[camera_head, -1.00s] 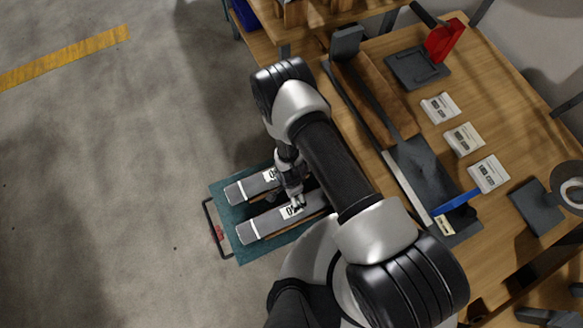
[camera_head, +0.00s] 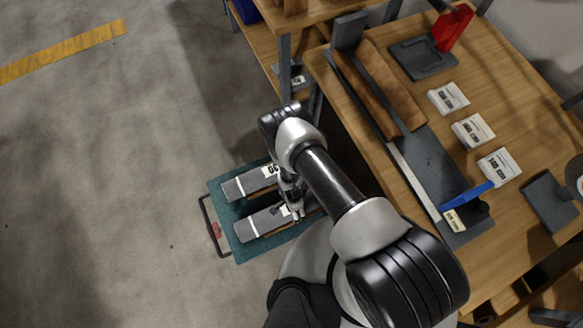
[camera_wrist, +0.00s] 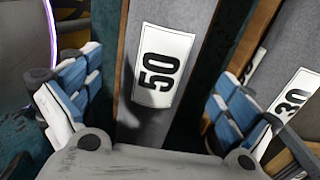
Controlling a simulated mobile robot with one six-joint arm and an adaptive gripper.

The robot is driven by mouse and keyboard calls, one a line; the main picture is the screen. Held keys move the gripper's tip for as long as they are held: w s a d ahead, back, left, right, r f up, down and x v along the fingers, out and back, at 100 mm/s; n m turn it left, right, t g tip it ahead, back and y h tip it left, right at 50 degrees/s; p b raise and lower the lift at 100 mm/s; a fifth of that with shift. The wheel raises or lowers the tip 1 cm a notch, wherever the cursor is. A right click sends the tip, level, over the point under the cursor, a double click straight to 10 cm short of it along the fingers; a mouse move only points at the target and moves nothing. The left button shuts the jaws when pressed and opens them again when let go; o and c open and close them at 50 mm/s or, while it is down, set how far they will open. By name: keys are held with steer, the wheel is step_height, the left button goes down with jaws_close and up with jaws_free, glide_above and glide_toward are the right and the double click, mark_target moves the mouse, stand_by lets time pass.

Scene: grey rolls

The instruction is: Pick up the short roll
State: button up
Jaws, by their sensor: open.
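Two grey rolls lie side by side on the teal cart (camera_head: 216,193) in the head view. The upper one, marked 30 (camera_head: 243,184), and the lower one (camera_head: 262,222) each carry a pale band. My arm covers their right ends, so I cannot compare full lengths. My gripper (camera_head: 297,213) is low over the lower roll's label. In the wrist view, its blue-padded fingers are open on either side of the roll marked 50 (camera_wrist: 150,123), with gaps visible. The roll marked 30 (camera_wrist: 256,75) lies to the right, outside the fingers.
The wooden workbench (camera_head: 500,100) stands right of the cart, with a dark grey trough (camera_head: 425,165), white label cards (camera_head: 472,130) and a red item (camera_head: 453,27). The cart's handle (camera_head: 212,232) is at its left. The floor further left is clear.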

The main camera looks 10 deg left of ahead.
steer(key=f+b, duration=0.2)
steer(key=f, duration=0.3)
steer(key=shift+s+f+b, duration=0.1)
steer(key=shift+s+b, duration=0.1)
steer(key=shift+b, duration=0.2)
steer(key=shift+a, duration=0.1)
steer(key=shift+c, duration=0.4)
steer(key=c, duration=1.5)
steer(key=shift+c, duration=0.2)
steer(key=shift+r, duration=0.2)
